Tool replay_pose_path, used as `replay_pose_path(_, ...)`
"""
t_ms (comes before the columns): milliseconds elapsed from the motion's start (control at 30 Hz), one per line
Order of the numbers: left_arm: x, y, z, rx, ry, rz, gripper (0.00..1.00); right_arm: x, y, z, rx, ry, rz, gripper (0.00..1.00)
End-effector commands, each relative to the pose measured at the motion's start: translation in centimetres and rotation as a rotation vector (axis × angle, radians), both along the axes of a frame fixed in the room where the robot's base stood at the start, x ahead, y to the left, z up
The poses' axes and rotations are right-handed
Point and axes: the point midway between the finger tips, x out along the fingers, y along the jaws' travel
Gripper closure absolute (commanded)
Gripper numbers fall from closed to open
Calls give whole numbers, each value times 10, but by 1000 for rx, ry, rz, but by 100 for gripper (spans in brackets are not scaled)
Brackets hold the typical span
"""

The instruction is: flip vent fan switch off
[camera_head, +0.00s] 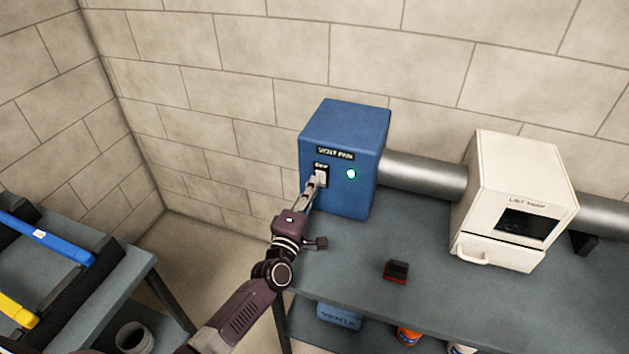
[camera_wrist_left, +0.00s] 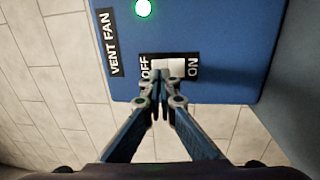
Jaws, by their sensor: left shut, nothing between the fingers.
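The blue vent fan box (camera_head: 345,135) stands at the left end of the grey bench against the wall. Its front has a "VENT FAN" label (camera_head: 335,153) and a lit green lamp (camera_head: 351,174). In the left wrist view the white switch (camera_wrist_left: 175,65) sits on a black plate between OFF and ON, partly hidden by my fingertips. I cannot tell which way it is set. My left gripper (camera_head: 318,181) is shut and empty, its tips right at the switch; it also shows in the left wrist view (camera_wrist_left: 163,88). Contact is unclear. My right gripper is out of view.
A metal duct (camera_head: 425,175) joins the blue box to a cream cabinet (camera_head: 520,180) with a dark window. A small dark red block (camera_head: 396,271) lies on the bench (camera_head: 350,265). A rack with blue (camera_head: 45,238) and yellow (camera_head: 15,310) bars is at left.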

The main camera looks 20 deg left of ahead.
Motion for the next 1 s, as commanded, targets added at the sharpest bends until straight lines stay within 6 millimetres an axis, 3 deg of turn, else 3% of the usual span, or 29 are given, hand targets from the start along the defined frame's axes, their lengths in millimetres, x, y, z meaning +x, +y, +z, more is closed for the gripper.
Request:
replay_pose_path(167, 11, 0, 1, 0, 1, 0, 100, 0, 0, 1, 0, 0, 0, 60)
replay_pose_path(533, 12, 0, 2, 0, 1, 0, 100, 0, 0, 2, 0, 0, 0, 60)
replay_pose_path(767, 17, 0, 11, 1, 50, 2, 100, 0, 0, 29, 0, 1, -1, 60)
replay_pose_path(800, 17, 0, 4, 3, 52, 1, 100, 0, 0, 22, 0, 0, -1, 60)
replay_pose_path(1000, 17, 0, 3, 3, 49, 1, 100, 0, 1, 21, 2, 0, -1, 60)
